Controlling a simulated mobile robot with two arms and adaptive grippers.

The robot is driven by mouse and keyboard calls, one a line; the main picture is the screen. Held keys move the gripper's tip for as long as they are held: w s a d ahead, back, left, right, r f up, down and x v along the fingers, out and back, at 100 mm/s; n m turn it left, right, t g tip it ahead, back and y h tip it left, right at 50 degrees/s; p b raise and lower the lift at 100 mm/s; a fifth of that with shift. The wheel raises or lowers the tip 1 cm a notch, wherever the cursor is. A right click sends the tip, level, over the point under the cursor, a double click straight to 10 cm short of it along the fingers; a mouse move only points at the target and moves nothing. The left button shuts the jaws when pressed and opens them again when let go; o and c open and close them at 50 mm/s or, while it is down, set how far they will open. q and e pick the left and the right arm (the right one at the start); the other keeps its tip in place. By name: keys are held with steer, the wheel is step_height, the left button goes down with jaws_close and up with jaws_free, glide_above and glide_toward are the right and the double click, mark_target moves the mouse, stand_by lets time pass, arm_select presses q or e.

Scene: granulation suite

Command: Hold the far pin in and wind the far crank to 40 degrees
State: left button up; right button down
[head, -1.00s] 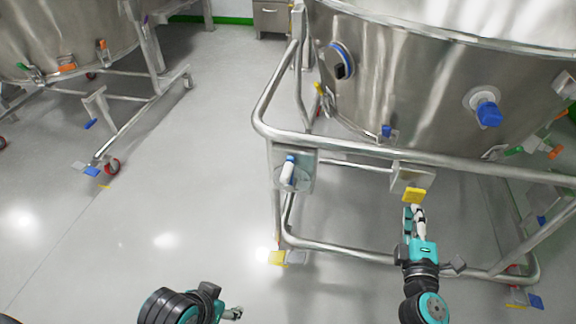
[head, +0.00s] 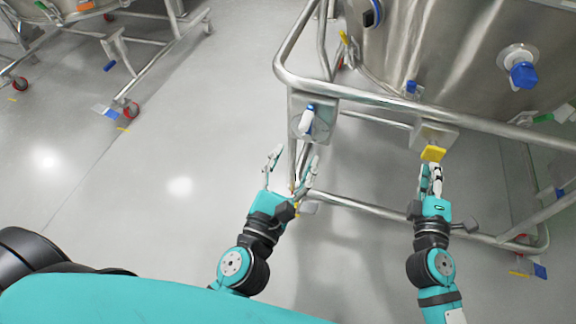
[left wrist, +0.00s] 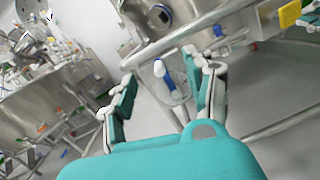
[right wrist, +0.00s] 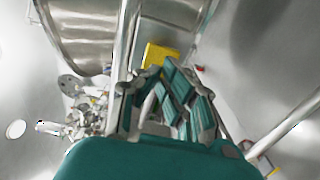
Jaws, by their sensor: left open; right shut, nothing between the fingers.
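The crank (head: 306,121), with a white grip and some blue, sits on a grey plate (head: 325,128) at the frame's left corner. It also shows between the fingers in the left wrist view (left wrist: 167,85). My left gripper (head: 293,163) is open and empty, its fingers pointing up just below the crank, apparently apart from it. A yellow block (head: 433,153), which I take for the pin, sits under a grey box on the rail. It also shows in the right wrist view (right wrist: 157,54). My right gripper (head: 431,174) is shut and empty just below it; I cannot tell whether they touch.
A tubular steel rail (head: 390,101) runs around a large steel vessel (head: 450,60) with a blue valve knob (head: 523,74). Lower frame bars (head: 370,208) cross behind my grippers. Another wheeled vessel frame stands at the upper left. The floor (head: 150,190) between is clear.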

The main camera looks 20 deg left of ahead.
mark_target(303, 130)
arm_select(q)
steer(key=w+n, duration=0.1)
steer(key=w, duration=0.3)
steer(key=w+f+n+y, duration=0.1)
steer(key=w, duration=0.3)
steer(key=w+a+f+n+g, duration=0.1)
steer(key=w, duration=0.4)
steer(key=shift+f+y, duration=0.15)
steer(key=shift+y, duration=0.15)
steer(key=shift+s, duration=0.1)
arm_select(e)
steer(key=shift+w, duration=0.1)
stand_by(0.7)
steer(key=shift+w, duration=2.3)
arm_select(q)
jaws_close()
